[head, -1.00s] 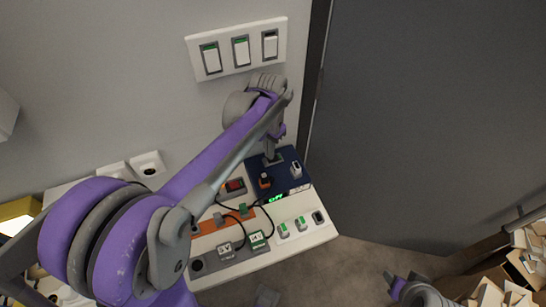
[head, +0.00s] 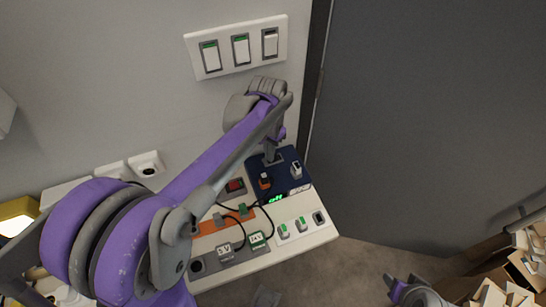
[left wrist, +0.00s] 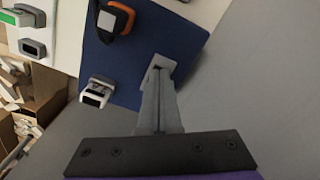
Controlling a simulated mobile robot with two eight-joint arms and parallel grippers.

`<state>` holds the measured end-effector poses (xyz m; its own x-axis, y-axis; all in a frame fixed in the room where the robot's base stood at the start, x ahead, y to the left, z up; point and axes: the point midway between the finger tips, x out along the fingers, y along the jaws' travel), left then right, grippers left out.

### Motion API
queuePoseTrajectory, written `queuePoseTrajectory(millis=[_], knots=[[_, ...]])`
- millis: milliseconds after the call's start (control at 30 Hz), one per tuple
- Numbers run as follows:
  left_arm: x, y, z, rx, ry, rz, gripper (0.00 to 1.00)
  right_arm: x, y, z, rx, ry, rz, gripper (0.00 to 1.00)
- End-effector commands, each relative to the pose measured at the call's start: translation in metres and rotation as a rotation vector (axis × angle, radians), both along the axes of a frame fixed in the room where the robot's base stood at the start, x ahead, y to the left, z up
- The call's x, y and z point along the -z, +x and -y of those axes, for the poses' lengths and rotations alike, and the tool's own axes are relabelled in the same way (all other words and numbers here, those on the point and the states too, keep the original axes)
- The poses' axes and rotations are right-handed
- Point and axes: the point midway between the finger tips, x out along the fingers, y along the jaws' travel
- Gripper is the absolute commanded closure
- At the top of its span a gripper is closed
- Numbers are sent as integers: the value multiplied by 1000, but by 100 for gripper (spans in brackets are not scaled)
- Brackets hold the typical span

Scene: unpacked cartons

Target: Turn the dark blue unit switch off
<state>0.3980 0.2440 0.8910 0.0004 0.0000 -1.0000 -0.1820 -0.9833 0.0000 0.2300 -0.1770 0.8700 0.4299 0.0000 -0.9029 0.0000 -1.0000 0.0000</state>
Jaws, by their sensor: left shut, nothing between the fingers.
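The dark blue unit (head: 284,156) sits at the back right of the white panel, against the wall. My left gripper (head: 272,157) is shut and empty, pointing down at the unit. In the left wrist view, its fingertips (left wrist: 160,66) are at a grey-framed fitting (left wrist: 174,64) on the dark blue face; they cover much of it, so its position and exact contact cannot be told. A grey and white switch-like piece (left wrist: 97,91) and a black and orange piece (left wrist: 117,20) are beside it. My right gripper (head: 400,284) is low at right, away from the panel.
The white panel (head: 318,235) carries several green-marked switches, an orange strip, cables and a small green lit display (head: 276,197). A wall plate (head: 240,67) with three switches is above. Open cartons (head: 510,280) lie at the lower right. A grey door (head: 430,110) stands at right.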

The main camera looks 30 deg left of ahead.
Motion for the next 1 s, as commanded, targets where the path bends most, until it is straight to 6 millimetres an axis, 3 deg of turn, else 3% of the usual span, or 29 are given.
queuePoseTrajectory(millis=[833, 1000], knots=[[-66, 0, 0, 0, 0, 1, 100, -51, 11, 0, 0, 0, 22, 50], [-71, 0, 0, 0, 0, 0, 100, -54, 13, 0, 0, 0, 25, 50]])
